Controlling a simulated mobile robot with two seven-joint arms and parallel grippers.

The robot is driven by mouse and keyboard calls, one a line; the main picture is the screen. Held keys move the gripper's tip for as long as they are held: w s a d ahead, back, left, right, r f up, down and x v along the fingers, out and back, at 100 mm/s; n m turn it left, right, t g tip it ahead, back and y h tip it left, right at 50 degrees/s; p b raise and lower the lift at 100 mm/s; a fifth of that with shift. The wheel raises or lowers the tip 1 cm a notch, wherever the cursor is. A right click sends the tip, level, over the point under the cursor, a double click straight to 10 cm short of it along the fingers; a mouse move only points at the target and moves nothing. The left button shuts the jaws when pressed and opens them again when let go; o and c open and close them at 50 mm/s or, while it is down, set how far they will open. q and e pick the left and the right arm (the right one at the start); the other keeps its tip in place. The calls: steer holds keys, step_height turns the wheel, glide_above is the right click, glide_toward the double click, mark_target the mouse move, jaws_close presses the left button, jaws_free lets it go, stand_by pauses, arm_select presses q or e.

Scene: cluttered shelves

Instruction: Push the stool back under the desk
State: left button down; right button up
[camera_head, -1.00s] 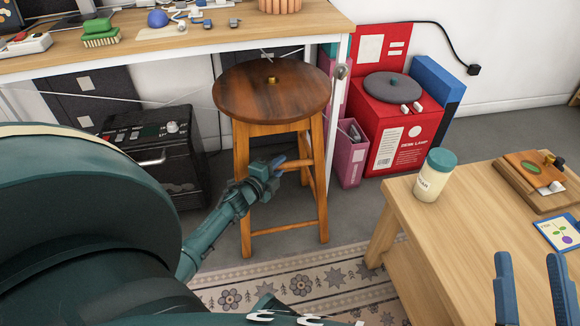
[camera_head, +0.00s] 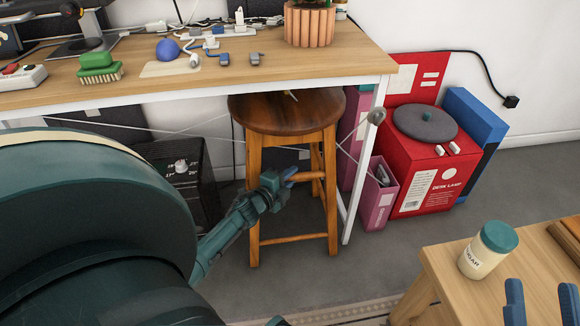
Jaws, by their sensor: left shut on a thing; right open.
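The wooden stool (camera_head: 290,118) has a dark round seat and lighter legs. It stands upright, with the rear of its seat under the desk (camera_head: 215,58) and hidden by the desktop's front edge. The front of the seat and the front legs show in front of that edge. My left gripper (camera_head: 288,176) reaches in from the left and is shut on a side rung of the stool, below the seat.
A black appliance (camera_head: 185,170) stands left of the stool. A white desk leg (camera_head: 362,178), a pink file holder (camera_head: 377,195) and a red desk-lamp box (camera_head: 425,170) stand to its right. A low table with a jar (camera_head: 488,252) is at lower right.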

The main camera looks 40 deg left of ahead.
arm_select(q)
steer(key=shift+w+a, duration=0.1)
steer(key=c, duration=1.3)
jaws_free()
steer(key=shift+s, duration=0.3)
steer(key=s+d+r+p, duration=0.1)
steer(key=s+p, duration=0.3)
steer(key=s, duration=0.8)
steer(key=shift+s+r+p, duration=0.3)
steer(key=shift+r+p, duration=0.05)
steer(key=shift+r, duration=0.05)
arm_select(e)
steer(key=shift+s+d+f+m+g+h, duration=0.15)
steer(key=shift+s+f+g+h, duration=0.1)
steer(key=shift+f+h, duration=0.2)
steer(key=shift+s+f+m+g+h, duration=0.15)
steer(key=shift+f+g+h, duration=0.1)
steer(key=shift+f+h, duration=0.15)
steer(key=shift+f, duration=0.15)
